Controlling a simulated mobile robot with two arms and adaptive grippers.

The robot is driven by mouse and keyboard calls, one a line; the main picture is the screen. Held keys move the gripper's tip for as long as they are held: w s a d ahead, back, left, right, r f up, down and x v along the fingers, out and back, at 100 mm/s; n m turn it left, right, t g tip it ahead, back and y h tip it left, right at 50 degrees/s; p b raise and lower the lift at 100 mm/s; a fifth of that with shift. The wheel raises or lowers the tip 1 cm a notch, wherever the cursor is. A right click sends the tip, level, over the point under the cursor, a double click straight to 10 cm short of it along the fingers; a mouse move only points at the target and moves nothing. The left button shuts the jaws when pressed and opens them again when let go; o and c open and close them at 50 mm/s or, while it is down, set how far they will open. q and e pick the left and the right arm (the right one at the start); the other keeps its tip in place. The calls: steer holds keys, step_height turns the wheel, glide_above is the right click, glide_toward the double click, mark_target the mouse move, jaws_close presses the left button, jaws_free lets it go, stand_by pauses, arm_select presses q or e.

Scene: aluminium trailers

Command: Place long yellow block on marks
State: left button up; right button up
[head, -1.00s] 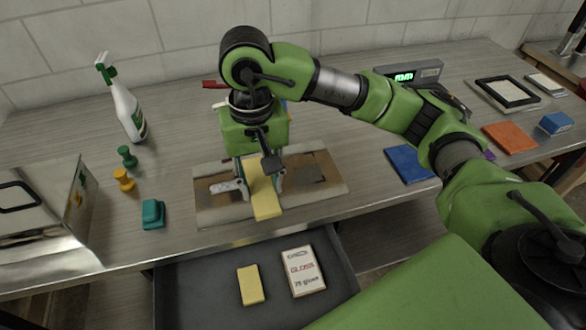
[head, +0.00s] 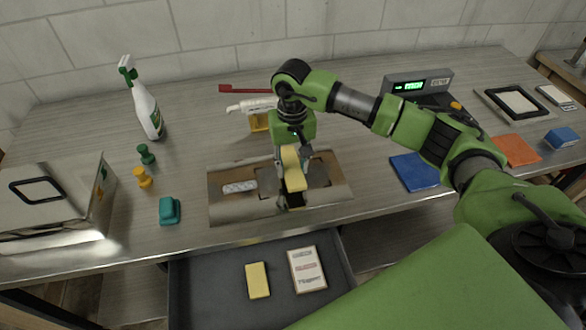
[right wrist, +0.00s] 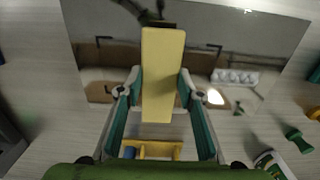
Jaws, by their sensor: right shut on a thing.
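The long yellow block (head: 293,172) is held between the fingers of my right gripper (head: 293,168), over a shiny metal plate (head: 335,197). In the right wrist view the block (right wrist: 163,75) runs lengthwise between the teal-sided fingers (right wrist: 163,95). Dark corner marks (right wrist: 214,46) show on the plate on both sides of the block's far end. The block appears above the plate, with a dark reflection below its near end; the exact gap is hard to tell. The block hides the plate between the marks. My left gripper is not in view.
A grey perforated piece (head: 240,187) lies on the plate's left. An open drawer (head: 205,285) holds a yellow block (head: 257,280) and a white box (head: 307,269).

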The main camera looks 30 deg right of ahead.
mark_target(293, 168)
steer(key=f+p, duration=0.2)
steer(key=f, duration=0.1)
steer(key=shift+w+d, duration=0.1)
steer(key=shift+d, duration=0.1)
steer(key=shift+f, duration=0.2)
steer(key=shift+f, duration=0.1)
steer(key=shift+f, duration=0.15)
steer(key=o, duration=0.8)
